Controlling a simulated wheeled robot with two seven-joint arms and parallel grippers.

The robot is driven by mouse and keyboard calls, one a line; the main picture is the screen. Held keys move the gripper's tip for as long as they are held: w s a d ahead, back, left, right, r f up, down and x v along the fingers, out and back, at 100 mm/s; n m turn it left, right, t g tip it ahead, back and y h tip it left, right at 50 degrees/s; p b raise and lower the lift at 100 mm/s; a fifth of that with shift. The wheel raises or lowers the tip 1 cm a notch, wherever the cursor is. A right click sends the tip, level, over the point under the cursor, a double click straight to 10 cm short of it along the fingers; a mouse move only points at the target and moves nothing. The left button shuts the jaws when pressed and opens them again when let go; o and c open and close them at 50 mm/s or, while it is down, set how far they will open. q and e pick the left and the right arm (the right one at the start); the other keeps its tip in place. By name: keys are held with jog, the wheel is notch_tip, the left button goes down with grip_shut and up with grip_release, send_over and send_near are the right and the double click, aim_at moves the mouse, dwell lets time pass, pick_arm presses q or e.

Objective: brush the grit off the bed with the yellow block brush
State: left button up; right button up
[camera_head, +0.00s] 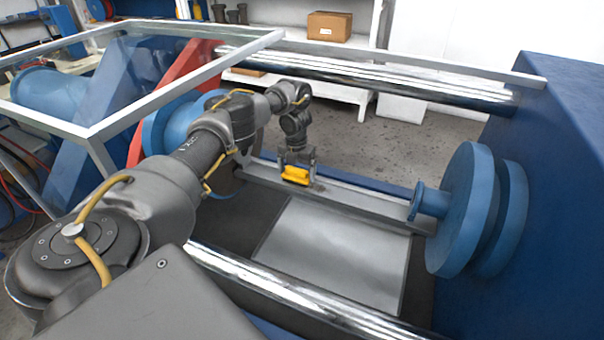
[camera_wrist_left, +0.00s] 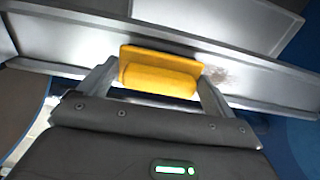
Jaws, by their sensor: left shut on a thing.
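The yellow block brush (camera_head: 296,175) is held low at the far side of the grey metal bed (camera_head: 375,208). My left gripper (camera_head: 297,163) is shut on it, pointing down. In the left wrist view the brush (camera_wrist_left: 160,74) sits between the two fingers, over the bed (camera_wrist_left: 275,90). I cannot tell whether its underside touches the bed. A brownish patch of grit (camera_wrist_left: 222,76) lies on the bed just right of the brush in the wrist view. The brush hides the bed beneath it. My right gripper is not in view.
Blue round flanges (camera_head: 465,208) stand at the bed's right end. Chrome bars run along the far side (camera_head: 370,78) and near side (camera_head: 300,298). A clear framed guard (camera_head: 150,75) is at the left. A flat grey plate (camera_head: 335,255) lies in front of the bed.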

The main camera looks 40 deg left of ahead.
pick_arm(q)
jog(key=shift+a, duration=0.2)
jog(key=shift+d, duration=0.1)
jog(key=shift+w+d+p, duration=0.2)
jog(key=shift+d+p, duration=0.05)
jog(key=shift+d, duration=0.3)
jog(key=shift+w+d+p, duration=0.15)
jog(key=shift+d+p, duration=0.05)
jog(key=shift+d, duration=0.3)
jog(key=shift+w+d+p, duration=0.1)
jog(key=shift+w+d, duration=0.15)
jog(key=shift+d, duration=0.55)
jog(key=shift+w+d+p, duration=0.15)
jog(key=shift+w+d, duration=0.1)
jog(key=shift+d, duration=0.55)
jog(key=shift+w+d+p, duration=0.1)
jog(key=shift+w+d, duration=0.15)
jog(key=shift+d, duration=0.55)
jog(key=shift+w+d, duration=0.25)
jog(key=shift+d, duration=0.5)
jog(key=shift+w+d, duration=0.2)
jog(key=shift+d, duration=0.55)
jog(key=shift+w+d+b, duration=0.2)
jog(key=shift+w+d, duration=0.05)
jog(key=shift+d, duration=0.45)
jog(key=shift+w+d+b, duration=0.2)
jog(key=shift+d, duration=0.55)
jog(key=shift+w+d+b, duration=0.2)
jog(key=shift+w+d, duration=0.05)
jog(key=shift+d, duration=0.45)
